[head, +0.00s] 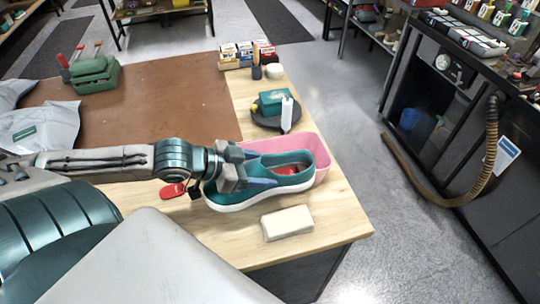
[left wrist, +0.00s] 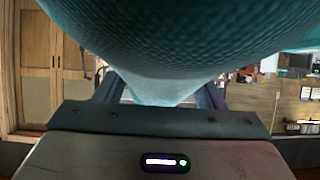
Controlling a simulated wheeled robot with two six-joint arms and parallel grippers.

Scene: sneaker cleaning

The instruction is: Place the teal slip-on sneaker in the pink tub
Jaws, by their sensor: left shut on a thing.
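The teal slip-on sneaker (head: 230,192) has a white sole and a red insole. My left gripper (head: 262,178) is shut on it, and the sneaker fills the upper part of the left wrist view (left wrist: 180,40). In the head view the sneaker overlaps the front of the pink tub (head: 308,147) on the wooden table. Part of the tub is hidden behind the sneaker and gripper. I cannot tell how high the sneaker is above the table. My right gripper does not show.
A cream block (head: 287,223) lies in front of the sneaker. A red brush-like item (head: 173,190) is under my left arm. Behind the tub stands a dark round tray (head: 262,119) with a teal box (head: 272,102) and a white bottle (head: 287,114). A brown mat (head: 160,105) covers the table's left.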

